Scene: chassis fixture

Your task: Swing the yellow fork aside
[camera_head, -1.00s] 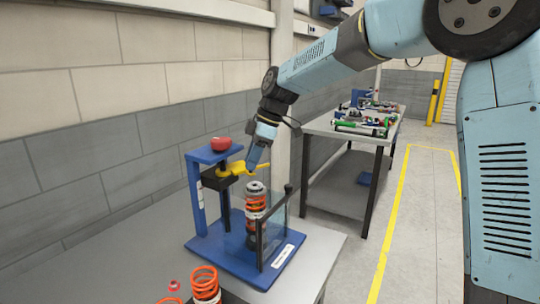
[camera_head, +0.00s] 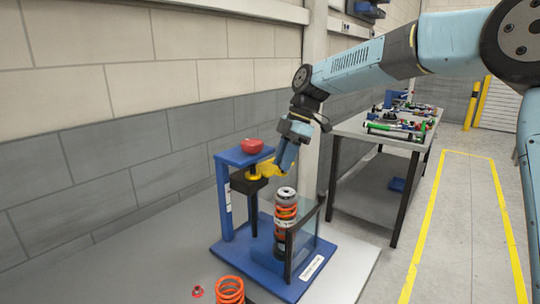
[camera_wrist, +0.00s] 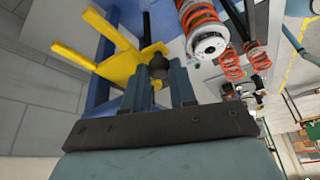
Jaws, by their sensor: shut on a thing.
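The yellow fork (camera_head: 268,168) sticks out from the blue press stand (camera_head: 225,200), below its red knob (camera_head: 252,146). In the wrist view the fork (camera_wrist: 118,66) has two long prongs pointing left. My gripper (camera_head: 284,166) is at the fork's right end, above and beside the strut. In the wrist view my gripper (camera_wrist: 160,82) has its fingers closed around a dark round knob (camera_wrist: 157,66) at the fork's end. The strut with the orange spring (camera_head: 286,210) stands upright on the blue base; it also shows in the wrist view (camera_wrist: 203,25).
A clear guard panel with dark posts (camera_head: 305,235) stands beside the strut. Loose orange springs (camera_head: 230,290) and a small red part (camera_head: 197,291) lie on the grey bench in front. A wall is close behind the stand. A second table (camera_head: 375,130) holds tools.

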